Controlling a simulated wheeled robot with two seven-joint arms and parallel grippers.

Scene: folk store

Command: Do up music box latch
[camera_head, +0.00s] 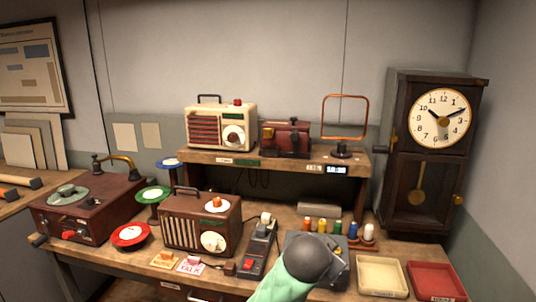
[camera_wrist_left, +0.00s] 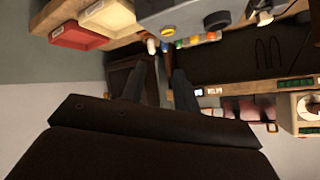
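A dark red box (camera_head: 287,140) with dark fittings, likely the music box, stands on the raised shelf right of the cream radio. It shows upside down at the right of the left wrist view (camera_wrist_left: 246,108), partly cut off by my gripper body, with a small brass-coloured piece near it. Its latch is too small to make out. My left gripper (camera_wrist_left: 158,80) shows two dark fingers apart with nothing between them; it is clear of the box. In the head view a green arm part of mine with a dark round end rises at the bottom centre; no fingers show there. My right gripper is not in view.
The shelf (camera_head: 222,158) also holds a cream radio (camera_head: 222,126) and a copper frame stand (camera_head: 343,150). A tall clock (camera_head: 430,150) stands right. Below are a brown radio (camera_head: 200,225), a grey device (camera_head: 330,265), a cream tray (camera_head: 382,292) and a red tray (camera_head: 436,296).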

